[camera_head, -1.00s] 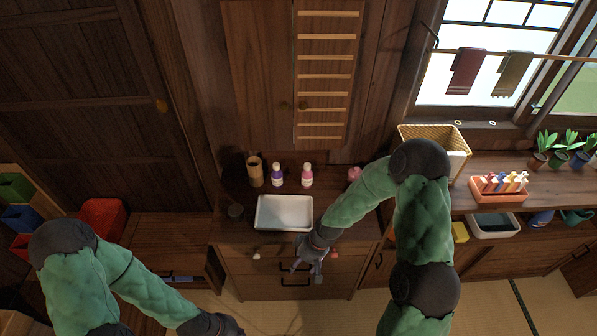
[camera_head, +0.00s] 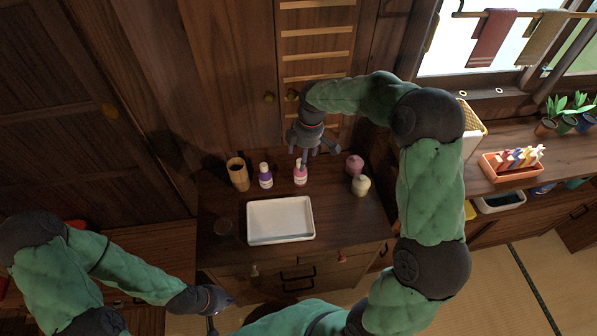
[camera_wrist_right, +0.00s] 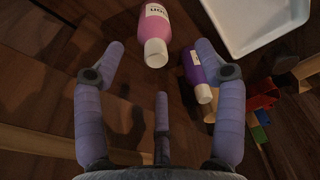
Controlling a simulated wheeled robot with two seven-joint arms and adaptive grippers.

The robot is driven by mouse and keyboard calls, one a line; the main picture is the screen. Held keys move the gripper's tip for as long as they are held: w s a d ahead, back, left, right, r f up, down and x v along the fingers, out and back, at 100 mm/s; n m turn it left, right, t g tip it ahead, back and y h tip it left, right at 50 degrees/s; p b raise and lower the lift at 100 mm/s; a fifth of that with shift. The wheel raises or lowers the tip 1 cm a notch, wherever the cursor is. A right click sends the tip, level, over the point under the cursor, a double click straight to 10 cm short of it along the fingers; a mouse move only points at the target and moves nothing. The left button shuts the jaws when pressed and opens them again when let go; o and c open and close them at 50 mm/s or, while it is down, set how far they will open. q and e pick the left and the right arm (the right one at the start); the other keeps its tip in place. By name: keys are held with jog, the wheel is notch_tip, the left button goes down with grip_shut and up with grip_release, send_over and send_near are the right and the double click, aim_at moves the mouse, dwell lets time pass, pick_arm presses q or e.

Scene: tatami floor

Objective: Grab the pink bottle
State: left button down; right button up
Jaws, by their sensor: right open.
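The pink bottle (camera_head: 300,176) with a white cap stands upright on the wooden counter behind the white tray. It also shows in the right wrist view (camera_wrist_right: 154,25), at the top middle with its cap toward me. A purple bottle (camera_head: 265,180) stands just left of it, and shows in the right wrist view (camera_wrist_right: 194,70). My right gripper (camera_head: 309,152) is open and empty, just above and behind the pink bottle.
The white tray (camera_head: 280,238) lies in front of the bottles. A wooden cup (camera_head: 237,174) stands left of the purple bottle. A pink round container (camera_head: 354,164) and a cream one (camera_head: 361,186) stand to the right. A dark glass (camera_head: 224,227) is left of the tray.

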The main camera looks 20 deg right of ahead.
jog(key=f, duration=0.2)
jog(key=f+b, duration=0.1)
jog(key=shift+w+a+f, duration=0.15)
jog(key=shift+w+f, duration=0.05)
jog(key=shift+f, duration=0.15)
jog(key=shift+w+f+b, duration=0.15)
jog(key=shift+f+b, duration=0.55)
jog(key=shift+f, duration=0.6)
jog(key=shift+w+f+b, duration=0.15)
jog(key=shift+f+b, duration=0.55)
jog(key=shift+f, duration=0.6)
jog(key=shift+r, duration=0.1)
jog(key=c, duration=1.3)
